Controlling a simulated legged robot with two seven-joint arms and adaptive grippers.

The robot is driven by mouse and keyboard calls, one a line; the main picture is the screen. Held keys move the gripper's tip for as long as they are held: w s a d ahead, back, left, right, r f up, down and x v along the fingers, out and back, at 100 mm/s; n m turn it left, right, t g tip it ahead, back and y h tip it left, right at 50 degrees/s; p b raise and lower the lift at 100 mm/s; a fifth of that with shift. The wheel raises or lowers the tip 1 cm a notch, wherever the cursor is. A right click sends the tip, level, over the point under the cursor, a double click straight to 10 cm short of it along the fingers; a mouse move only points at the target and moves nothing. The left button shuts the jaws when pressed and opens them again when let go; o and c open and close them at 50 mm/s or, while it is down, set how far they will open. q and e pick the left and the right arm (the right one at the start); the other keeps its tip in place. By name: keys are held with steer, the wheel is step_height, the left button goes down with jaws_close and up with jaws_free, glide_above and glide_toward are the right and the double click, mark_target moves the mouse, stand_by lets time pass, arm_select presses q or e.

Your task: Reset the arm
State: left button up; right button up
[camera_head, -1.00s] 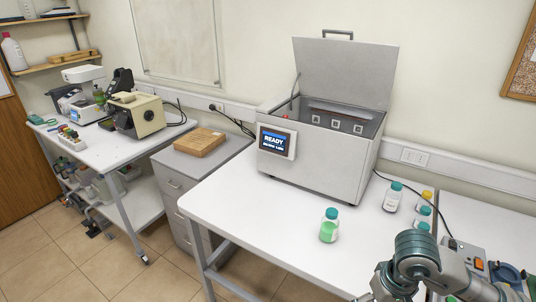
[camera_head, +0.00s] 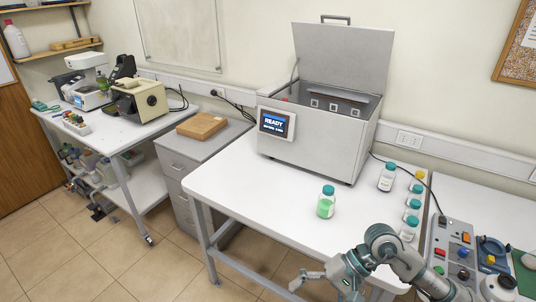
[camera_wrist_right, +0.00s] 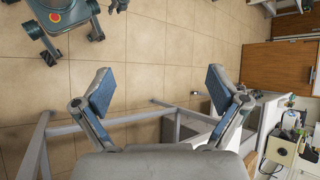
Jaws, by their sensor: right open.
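My right arm comes in from the lower right of the head view, bent over the front edge of the white table (camera_head: 255,215). Its gripper (camera_head: 305,282) is low in front of that edge. In the right wrist view the same gripper (camera_wrist_right: 160,90) has its two fingers spread wide with nothing between them, and tiled floor shows beyond. My left gripper is not in view. A bottle of green liquid with a teal cap (camera_head: 326,204) stands upright on the table, apart from the gripper.
A grey bath (camera_head: 305,150) with its lid up stands at the table's back; its screen reads READY. Several capped bottles (camera_head: 387,177) stand to the right, beside a control panel (camera_head: 452,250). A drawer cabinet (camera_head: 178,165) and a side bench (camera_head: 110,140) are at left.

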steer(key=w+a+r+m+t+y, duration=0.2)
steer(key=w+a+m+y, duration=0.55)
steer(key=m+y, duration=0.45)
steer(key=w+d+f+m+t+h, duration=0.1)
steer(key=w+d+f+m+t, duration=0.15)
steer(key=w+m+t, duration=0.5)
steer(key=w+d+f+m+t, duration=0.2)
steer(key=f+m+t, duration=0.25)
steer(key=m, duration=0.55)
steer(key=w+d+f+m+t+h, duration=0.25)
steer(key=d+f+m+h, duration=0.35)
steer(key=f+m, duration=0.5)
steer(key=w+d+f+m+t+h, duration=0.1)
steer(key=d+f+m+t+h, duration=0.2)
steer(key=f+m+h, duration=0.65)
steer(key=s+d+f+m+g+h, duration=0.25)
steer(key=s+f+m, duration=0.3)
steer(key=f, duration=0.65)
steer(key=s+d+f+m+g+h, duration=0.1)
steer(key=s+d+f+m+g, duration=0.25)
steer(key=s+f, duration=0.6)
steer(key=s+f+m+g, duration=0.3)
steer(key=s+f, duration=0.6)
steer(key=s, duration=0.3)
steer(key=s+f+m+g, duration=0.4)
steer(key=s+f, duration=0.4)
steer(key=s, duration=0.5)
steer(key=shift+f+m+g+h, duration=0.3)
steer(key=shift+f+g+h, duration=0.1)
steer(key=shift+g, duration=0.45)
